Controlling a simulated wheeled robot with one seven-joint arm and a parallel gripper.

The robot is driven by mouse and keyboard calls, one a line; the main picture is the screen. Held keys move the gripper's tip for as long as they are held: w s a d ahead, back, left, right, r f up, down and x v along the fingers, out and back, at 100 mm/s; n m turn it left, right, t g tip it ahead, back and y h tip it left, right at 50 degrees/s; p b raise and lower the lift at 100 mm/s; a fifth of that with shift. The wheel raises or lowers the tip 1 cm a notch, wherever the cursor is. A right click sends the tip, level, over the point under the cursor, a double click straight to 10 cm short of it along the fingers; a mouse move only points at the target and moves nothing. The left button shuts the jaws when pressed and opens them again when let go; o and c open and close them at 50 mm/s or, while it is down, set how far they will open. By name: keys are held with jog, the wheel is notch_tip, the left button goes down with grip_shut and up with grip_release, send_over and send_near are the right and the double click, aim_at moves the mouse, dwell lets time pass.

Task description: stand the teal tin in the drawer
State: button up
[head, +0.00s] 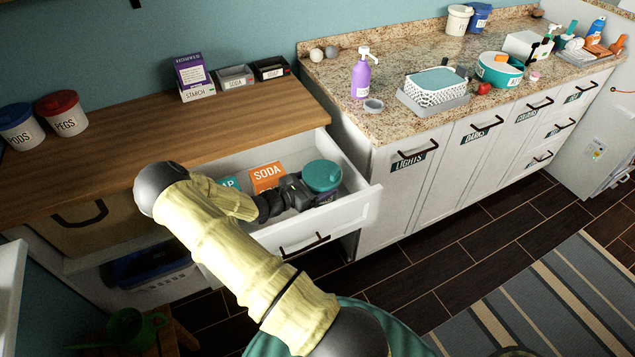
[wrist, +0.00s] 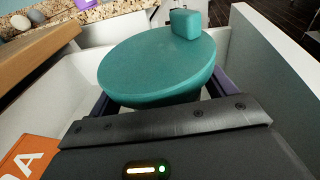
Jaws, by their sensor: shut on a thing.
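The teal tin (head: 322,175) is a round tin with a flat teal lid, upright inside the open white drawer (head: 368,205), towards its right end. It also shows in the wrist view (wrist: 160,62), with a small block-shaped knob at the lid's far edge. My gripper (head: 316,192) reaches into the drawer from the left and is shut on the tin, its fingers on either side below the lid. The tin's lower body is hidden, so I cannot tell whether it touches the drawer floor.
The wooden counter (head: 150,140) overhangs the drawer's back.

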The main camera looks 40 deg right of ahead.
jog(key=shift+f, duration=0.45)
jog(key=o, duration=1.9)
jog(key=shift+w+r, duration=0.1)
jog(key=shift+r, duration=0.5)
jog(key=a, duration=0.5)
jog(key=a+r, duration=0.1)
jog(key=a, duration=0.1)
jog(key=shift+w+a+r+b, duration=0.1)
jog(key=shift+a+b, duration=0.2)
jog(key=shift+b, duration=0.1)
